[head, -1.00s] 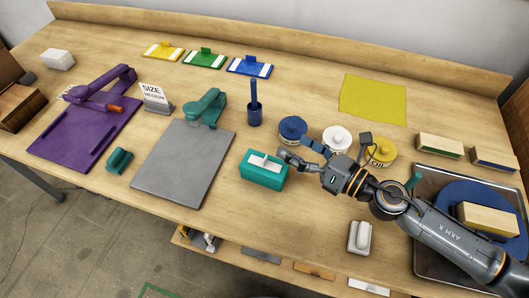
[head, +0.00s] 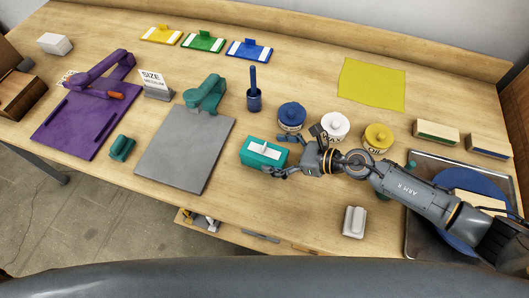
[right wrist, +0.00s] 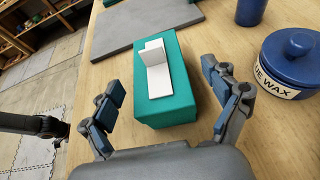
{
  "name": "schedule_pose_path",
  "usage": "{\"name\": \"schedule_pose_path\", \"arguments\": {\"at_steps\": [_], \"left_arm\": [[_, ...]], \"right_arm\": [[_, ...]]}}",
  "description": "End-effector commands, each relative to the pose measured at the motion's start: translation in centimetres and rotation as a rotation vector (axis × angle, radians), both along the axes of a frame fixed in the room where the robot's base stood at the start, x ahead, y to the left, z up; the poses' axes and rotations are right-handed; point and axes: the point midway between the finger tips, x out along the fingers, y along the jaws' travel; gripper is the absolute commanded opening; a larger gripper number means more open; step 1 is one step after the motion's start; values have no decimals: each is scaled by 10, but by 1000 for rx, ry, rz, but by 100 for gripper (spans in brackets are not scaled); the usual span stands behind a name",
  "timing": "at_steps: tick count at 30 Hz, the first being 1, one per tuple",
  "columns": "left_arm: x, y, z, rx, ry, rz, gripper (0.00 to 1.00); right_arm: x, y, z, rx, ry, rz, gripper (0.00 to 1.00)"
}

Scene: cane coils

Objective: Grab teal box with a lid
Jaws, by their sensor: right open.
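The teal box (head: 253,158) stands on the wooden bench near the middle, with a white plate and upright tab on its lid (head: 264,148). In the right wrist view the teal box (right wrist: 183,104) lies ahead of and between the spread fingers. My right gripper (head: 281,156) is open at the box's right end; its fingers (right wrist: 165,110) are on either side of the near end, with gaps showing at both sides. Nothing is held.
The blue wax jar (head: 291,117), white jar (head: 334,127) and yellow oil jar (head: 378,138) stand behind and to the right. A grey board (head: 185,150) with a teal clamp lies left. A white block (head: 353,222) sits near the front edge.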

Motion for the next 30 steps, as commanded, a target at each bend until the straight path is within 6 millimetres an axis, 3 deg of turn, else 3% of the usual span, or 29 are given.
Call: {"name": "schedule_pose_path", "arguments": {"at_steps": [7,16,25,30], "left_arm": [[4,-1,11,-2,-7,2,87],[3,0,11,-1,-6,4,87],[2,0,11,0,-3,4,87],[2,0,11,0,-3,3,87]], "right_arm": [[10,29,-13,3,1,0,88],[12,31,-16,1,0,0,86],[12,31,-16,1,0,0,25],[12,31,-15,3,0,0,21]]}}
